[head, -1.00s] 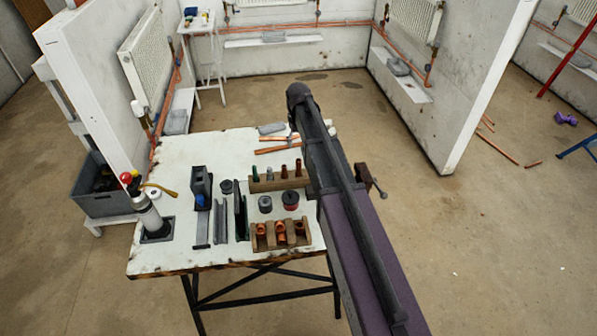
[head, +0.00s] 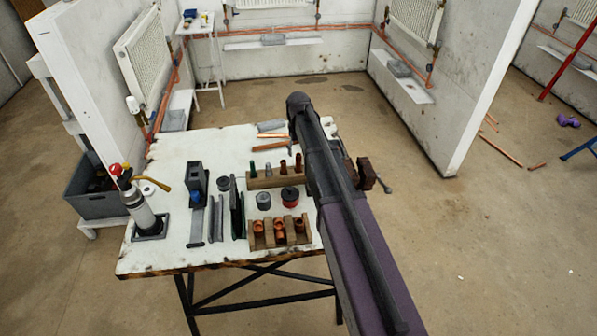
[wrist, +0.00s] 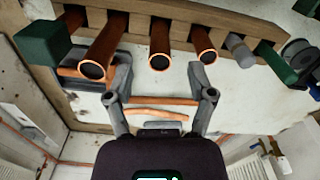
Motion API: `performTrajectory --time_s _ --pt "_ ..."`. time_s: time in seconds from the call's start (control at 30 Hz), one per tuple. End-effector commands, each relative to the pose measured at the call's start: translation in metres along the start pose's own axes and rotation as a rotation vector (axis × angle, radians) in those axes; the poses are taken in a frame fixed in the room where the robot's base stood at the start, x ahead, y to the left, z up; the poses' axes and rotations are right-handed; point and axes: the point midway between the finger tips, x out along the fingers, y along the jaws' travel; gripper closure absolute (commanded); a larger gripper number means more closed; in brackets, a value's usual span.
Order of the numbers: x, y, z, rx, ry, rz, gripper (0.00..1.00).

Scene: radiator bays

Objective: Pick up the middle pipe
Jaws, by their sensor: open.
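In the wrist view, three open-ended copper pipes stick out of a wooden rack (wrist: 135,8). The middle pipe (wrist: 160,48) is between a larger left one (wrist: 100,55) and a right one (wrist: 202,45). My gripper (wrist: 160,96) is open and empty. Its two fingers stand apart, with the middle pipe's end roughly centred between them and beyond the tips; no contact shows. In the head view the rack (head: 262,182) stands on the table, with the middle pipe (head: 298,162) beside my arm. My arm hides the rack's right end, and my fingers do not show there.
Green (wrist: 42,43) and grey (wrist: 240,50) pieces share the rack. Loose copper lengths (head: 270,146) lie behind. A vise (head: 366,172) is right of my arm.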

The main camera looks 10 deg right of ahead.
Motion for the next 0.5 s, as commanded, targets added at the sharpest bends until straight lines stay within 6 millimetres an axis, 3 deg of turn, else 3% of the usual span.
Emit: performTrajectory --time_s 0.2,0.5 --pt "0.0149 0.0 0.0 0.0 0.0 0.0 0.29" --pt "0.0157 0.0 0.0 0.0 0.0 0.0 0.29"
